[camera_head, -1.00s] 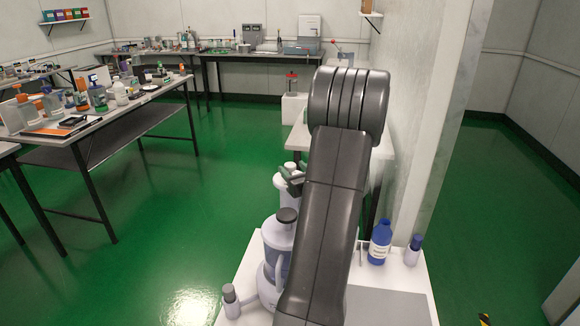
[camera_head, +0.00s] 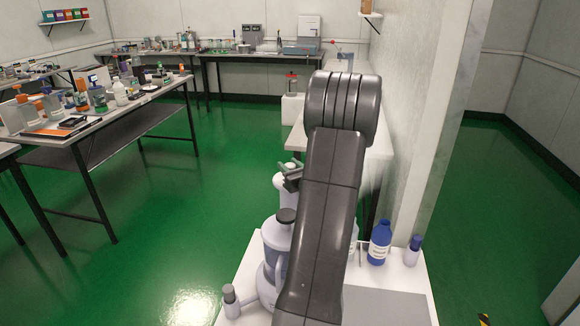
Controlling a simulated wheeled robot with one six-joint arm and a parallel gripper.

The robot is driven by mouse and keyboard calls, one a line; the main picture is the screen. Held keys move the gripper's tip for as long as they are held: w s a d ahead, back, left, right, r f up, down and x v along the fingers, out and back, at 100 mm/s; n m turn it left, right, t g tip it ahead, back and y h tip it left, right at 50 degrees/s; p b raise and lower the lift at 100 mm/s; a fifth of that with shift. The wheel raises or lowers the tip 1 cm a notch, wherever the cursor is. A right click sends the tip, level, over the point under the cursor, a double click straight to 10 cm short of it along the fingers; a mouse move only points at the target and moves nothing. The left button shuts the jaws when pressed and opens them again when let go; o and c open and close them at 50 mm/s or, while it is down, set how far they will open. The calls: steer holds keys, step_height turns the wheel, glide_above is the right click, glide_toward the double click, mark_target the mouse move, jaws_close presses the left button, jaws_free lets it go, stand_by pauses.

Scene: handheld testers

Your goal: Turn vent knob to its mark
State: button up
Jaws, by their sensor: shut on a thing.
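I cannot make out the vent knob or its mark in the head view. My gripper is not visible; my own dark grey arm rises through the middle and hides what lies behind it. A pale jug (camera_head: 272,258) with a dark round cap (camera_head: 287,215) stands left of the arm, partly covered by it. Just beyond it is a white rounded thing (camera_head: 281,183) with a small dark green-grey piece (camera_head: 291,174) beside it, too small to identify.
A blue bottle (camera_head: 379,243) and a small blue-capped bottle (camera_head: 412,251) stand on the white near surface (camera_head: 408,280), right of my arm. A crowded bench (camera_head: 88,135) is at the left, another (camera_head: 258,55) at the back. Green floor (camera_head: 170,215) between is clear.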

steer(key=shift+n+g+y, duration=0.5)
steer(key=shift+n+y, duration=0.1)
steer(key=shift+y, duration=0.2)
steer(key=o, duration=0.9)
steer(key=shift+o, duration=0.2)
steer(key=v, duration=1.4)
steer(key=shift+p, duration=0.3)
steer(key=shift+a, duration=0.1)
